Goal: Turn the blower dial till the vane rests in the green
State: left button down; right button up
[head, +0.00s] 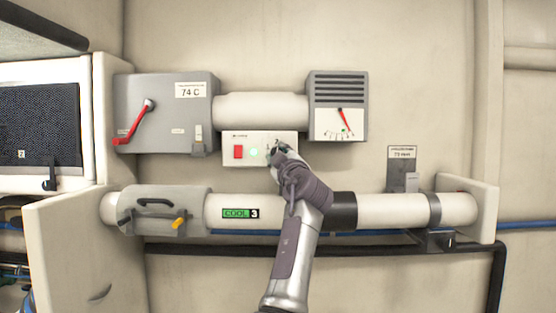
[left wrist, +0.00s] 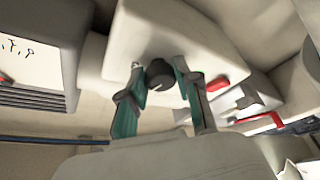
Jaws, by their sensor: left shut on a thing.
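The blower control panel (head: 234,136) is a pale box with a red switch and a lit green lamp. Its dial is mostly hidden behind my left gripper (head: 279,152) in the head view. In the left wrist view the dark round dial (left wrist: 159,74) sits between the two teal fingers of my left gripper (left wrist: 161,80), which is shut on it. My right gripper is not in view.
A grey box (head: 165,120) with a red lever and a 74 C label is left of the panel. A white pipe (head: 390,210) with a COOL 3 label runs below, behind my left arm. A label plate (head: 402,153) stands at right.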

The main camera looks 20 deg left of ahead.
pick_arm(q)
jog(key=shift+r+n+g+y+p, duration=0.15)
jog(key=shift+n+g+p, duration=0.15)
jog(key=shift+n, duration=0.45)
jog(key=shift+n+g+y+p, duration=0.15)
jog(key=shift+n+g+p, duration=0.15)
jog(key=shift+n, duration=0.75)
jog(key=c, duration=0.8)
grip_release()
